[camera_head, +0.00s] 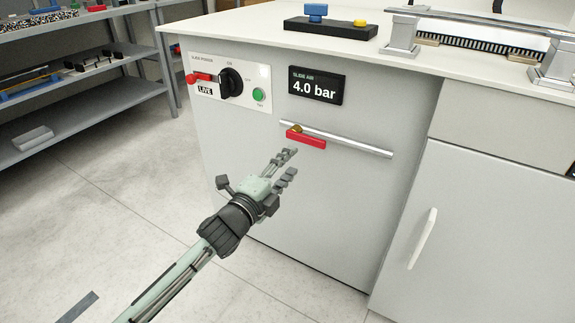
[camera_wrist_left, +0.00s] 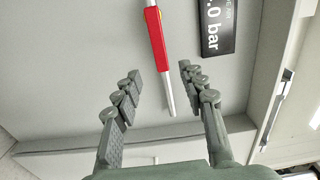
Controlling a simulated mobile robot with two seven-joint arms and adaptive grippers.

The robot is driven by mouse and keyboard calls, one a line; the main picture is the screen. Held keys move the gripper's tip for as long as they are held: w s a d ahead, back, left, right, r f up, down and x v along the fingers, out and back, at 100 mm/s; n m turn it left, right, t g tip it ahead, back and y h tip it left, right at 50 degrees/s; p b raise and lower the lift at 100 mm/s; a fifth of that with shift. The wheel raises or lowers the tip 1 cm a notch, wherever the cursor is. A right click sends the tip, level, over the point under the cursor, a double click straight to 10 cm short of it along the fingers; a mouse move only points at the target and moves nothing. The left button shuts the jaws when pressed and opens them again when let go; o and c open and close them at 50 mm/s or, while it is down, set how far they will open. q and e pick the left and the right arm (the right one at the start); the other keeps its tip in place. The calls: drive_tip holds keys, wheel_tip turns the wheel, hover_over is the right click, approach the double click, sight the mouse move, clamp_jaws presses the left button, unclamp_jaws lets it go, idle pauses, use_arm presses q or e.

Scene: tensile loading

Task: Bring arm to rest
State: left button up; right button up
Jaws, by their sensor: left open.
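My left arm comes in from the lower left in the head view. Its gripper (camera_head: 289,163) is in front of the cabinet's front panel, just below the red valve lever (camera_head: 306,138) on a silver pipe (camera_head: 350,145). The gripper is open and empty. In the left wrist view the gripper (camera_wrist_left: 155,80) has its fingers spread wide. The red lever (camera_wrist_left: 155,38) and the pipe end (camera_wrist_left: 167,95) show beyond and between the fingertips, with no visible grip on them. The lever lies along the pipe. My right gripper is not in view.
A display (camera_head: 316,87) reads "4.0 bar" above the pipe. The bench top (camera_head: 250,32) overhangs the cabinet. Grey shelves (camera_head: 80,118) stand at left; floor between is clear.

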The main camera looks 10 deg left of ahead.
use_arm(q)
drive_tip(key=s+a+f+n+g+y, duration=0.3)
drive_tip(key=s+a+f+n, duration=0.2)
drive_tip(key=f, duration=0.3)
drive_tip(key=s+a+f+n+g+y, duration=0.2)
drive_tip(key=s+a+f+n+y, duration=0.15)
drive_tip(key=s+f+n, duration=0.35)
drive_tip(key=s+a+f+n+g, duration=0.3)
drive_tip(key=s+f, duration=0.3)
drive_tip(key=s, duration=0.4)
drive_tip(key=s+a+f+n+g+y+p, duration=0.1)
drive_tip(key=s+a+f+n+g, duration=0.3)
drive_tip(key=s+f, duration=0.3)
drive_tip(key=s+n+g, duration=0.1)
drive_tip(key=s, duration=0.2)
drive_tip(key=shift+s+a+f+g, duration=0.15)
drive_tip(key=shift+s+f+g, duration=0.05)
drive_tip(key=shift+s+g, duration=0.2)
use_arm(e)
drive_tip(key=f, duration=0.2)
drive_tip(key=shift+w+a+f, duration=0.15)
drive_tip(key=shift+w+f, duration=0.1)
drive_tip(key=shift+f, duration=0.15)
